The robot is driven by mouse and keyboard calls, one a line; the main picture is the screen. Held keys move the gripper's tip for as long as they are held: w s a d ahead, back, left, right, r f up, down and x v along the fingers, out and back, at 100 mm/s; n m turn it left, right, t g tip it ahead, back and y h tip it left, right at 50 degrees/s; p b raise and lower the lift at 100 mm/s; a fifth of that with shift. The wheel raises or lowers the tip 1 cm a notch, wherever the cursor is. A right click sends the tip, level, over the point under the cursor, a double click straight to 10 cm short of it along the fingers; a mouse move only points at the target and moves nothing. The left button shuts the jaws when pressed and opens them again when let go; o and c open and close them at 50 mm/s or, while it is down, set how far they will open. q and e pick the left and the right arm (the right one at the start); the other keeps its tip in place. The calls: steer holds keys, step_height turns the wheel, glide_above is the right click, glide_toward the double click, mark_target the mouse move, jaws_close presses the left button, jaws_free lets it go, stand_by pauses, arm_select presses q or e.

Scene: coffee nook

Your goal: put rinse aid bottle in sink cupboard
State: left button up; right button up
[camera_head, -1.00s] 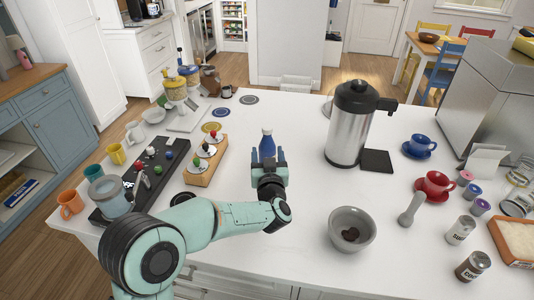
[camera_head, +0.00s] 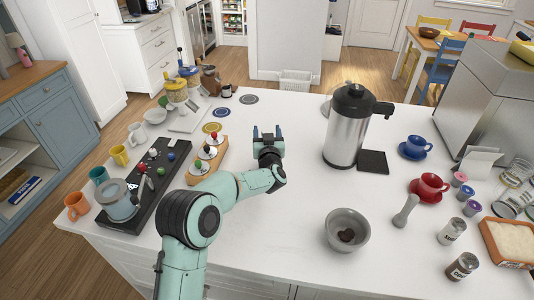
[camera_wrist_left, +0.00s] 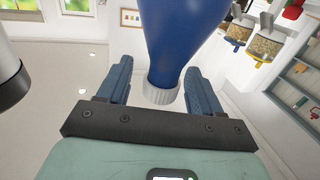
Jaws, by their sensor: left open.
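My left gripper (camera_head: 268,131) is open above the middle of the white island counter, its two blue fingers pointing away from me. The rinse aid bottle, blue with a white cap, shows in the left wrist view (camera_wrist_left: 182,40). That view looks upside down; the cap lies between the fingertips in the picture, with gaps on both sides, so the bottle is not gripped. In the head view the bottle does not show and seems hidden behind my gripper. I cannot pick out the sink cupboard. My right gripper is out of view.
A steel vacuum jug (camera_head: 345,128) stands right of the gripper, with a grey bowl (camera_head: 347,229) nearer. Left are a wooden holder (camera_head: 207,158) with coloured knobs and a black tray (camera_head: 143,186). The counter (camera_head: 290,215) between is mostly clear.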

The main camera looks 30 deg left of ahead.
arm_select(q)
steer(key=shift+s, duration=0.25)
steer(key=shift+c, duration=0.9)
jaws_close()
steer(key=shift+w, duration=0.1)
steer(key=shift+r, duration=0.15)
